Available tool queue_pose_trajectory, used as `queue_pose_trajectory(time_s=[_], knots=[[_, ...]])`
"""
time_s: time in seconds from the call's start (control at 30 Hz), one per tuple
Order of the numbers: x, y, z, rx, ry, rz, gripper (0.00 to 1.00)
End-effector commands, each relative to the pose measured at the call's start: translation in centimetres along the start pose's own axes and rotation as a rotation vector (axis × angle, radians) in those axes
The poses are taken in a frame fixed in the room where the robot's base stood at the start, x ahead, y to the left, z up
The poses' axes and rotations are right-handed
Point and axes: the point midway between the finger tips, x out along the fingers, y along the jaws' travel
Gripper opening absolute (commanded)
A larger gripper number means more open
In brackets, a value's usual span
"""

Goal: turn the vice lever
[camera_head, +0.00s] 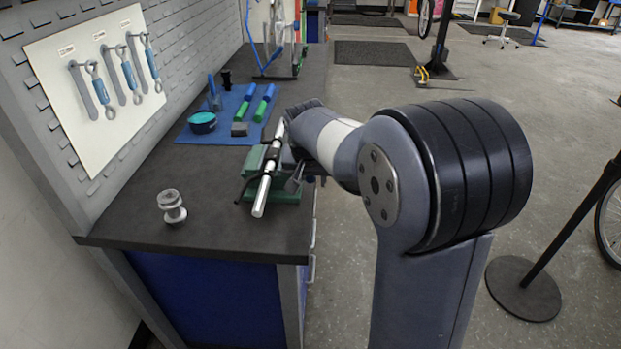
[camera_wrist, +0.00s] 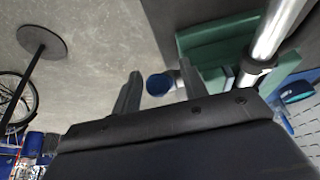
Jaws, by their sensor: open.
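The green vice (camera_head: 283,196) sits at the right edge of the dark workbench. A silver tube (camera_head: 261,190) lies across its top, and the vice (camera_wrist: 205,42) and tube (camera_wrist: 276,30) also show in the wrist view. My gripper (camera_head: 294,172) is at the vice's right side, partly hidden by my arm. In the wrist view my gripper (camera_wrist: 160,70) is open, its right fingertip close to the vice. A round blue thing (camera_wrist: 159,84) shows between the fingers; I cannot tell whether it belongs to the vice lever. I cannot clearly make out the lever.
A blue mat (camera_head: 225,120) with a teal bowl (camera_head: 202,121) and green-and-blue grips (camera_head: 264,103) lies behind the vice. A metal spool-like part (camera_head: 171,206) stands at the bench's front left. Wrenches hang on a white board (camera_head: 100,85). A stand base (camera_head: 523,288) is on the right floor.

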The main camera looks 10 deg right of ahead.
Motion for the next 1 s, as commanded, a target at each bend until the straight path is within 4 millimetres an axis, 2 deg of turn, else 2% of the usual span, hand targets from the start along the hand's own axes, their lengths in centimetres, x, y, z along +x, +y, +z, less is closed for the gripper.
queue_pose_trajectory(time_s=[0.17,0.67,1.0], knots=[[-0.01,0.01,0.01,0.0,0.0,0.0,0.4],[-0.04,-0.01,0.02,0.0,-0.001,0.0,0.0],[-0.08,-0.02,0.01,0.0,-0.002,0.0,0.0]])
